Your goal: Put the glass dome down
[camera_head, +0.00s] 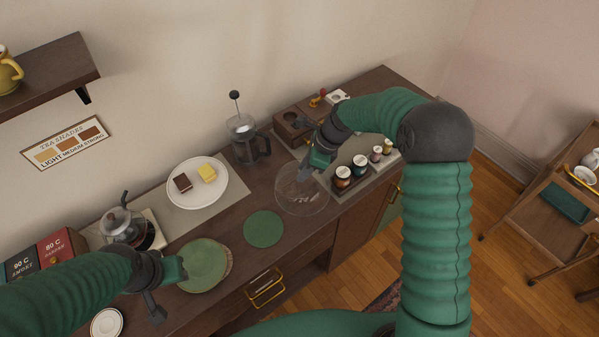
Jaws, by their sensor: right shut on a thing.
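The clear glass dome (302,195) is at the right part of the wooden counter, beside the tray of jars. My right gripper (308,172) is shut on the top of the dome from above. Whether the dome's rim touches the counter or hangs just above it, I cannot tell. A white plate (214,199) with a brown and a yellow piece of cake lies uncovered to the left. My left gripper (170,292) is low at the left, near the green plate (205,265); whether its fingers are apart is unclear.
A green round mat (263,230) lies bare between the green plate and dome. A French press (242,138) stands behind. A jar tray (364,176) is close to the dome's right. A glass teapot (128,228) and tea boxes (62,248) stand at left.

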